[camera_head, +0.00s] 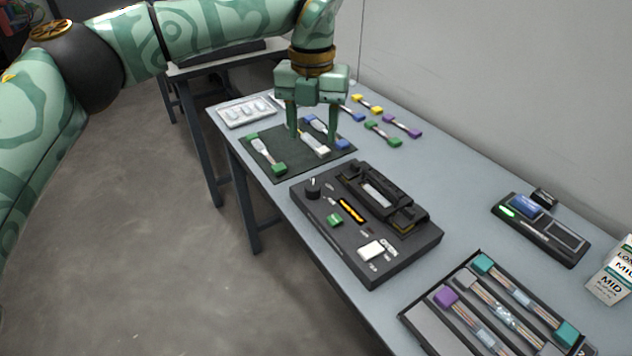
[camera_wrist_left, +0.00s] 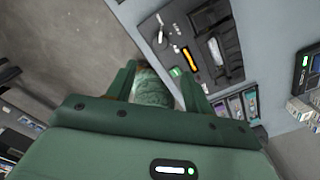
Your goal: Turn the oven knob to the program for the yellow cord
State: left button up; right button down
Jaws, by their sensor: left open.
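The dark unit (camera_head: 350,262) on the table carries a black knob (camera_head: 313,187) at its left corner, with small light marks beside it. A lit yellow bar (camera_head: 350,209) shows on its top; the bar also shows in the wrist view (camera_wrist_left: 189,58). The knob's setting is too small to read. A cord with yellow ends (camera_head: 372,108) lies at the back of the table. My left gripper (camera_head: 313,138) is open, fingers pointing down, over the dark mat (camera_head: 287,168), behind the knob and apart from it. My right gripper is not in view.
Cords with green, pale and blue ends lie on the mat. More cords (camera_head: 383,134) lie behind it. A white tray (camera_head: 240,123) is at the far left corner. A cord tray (camera_head: 420,318), a dark device (camera_head: 560,245) and a white carton (camera_head: 612,275) stand at the right.

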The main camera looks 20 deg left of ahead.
aim_at(313, 186)
pick_arm(q)
notch_tip(313, 186, down, 12)
jog(key=b, duration=0.4)
jog(key=shift+f, duration=0.1)
jog(key=shift+f+b, duration=0.4)
jog(key=shift+f, duration=0.05)
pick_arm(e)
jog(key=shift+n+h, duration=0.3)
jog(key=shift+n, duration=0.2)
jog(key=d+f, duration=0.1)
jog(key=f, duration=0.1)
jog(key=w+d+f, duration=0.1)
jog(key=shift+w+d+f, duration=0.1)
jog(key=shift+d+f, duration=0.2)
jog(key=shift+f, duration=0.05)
pick_arm(q)
jog(key=shift+r, duration=0.1)
jog(key=c, duration=1)
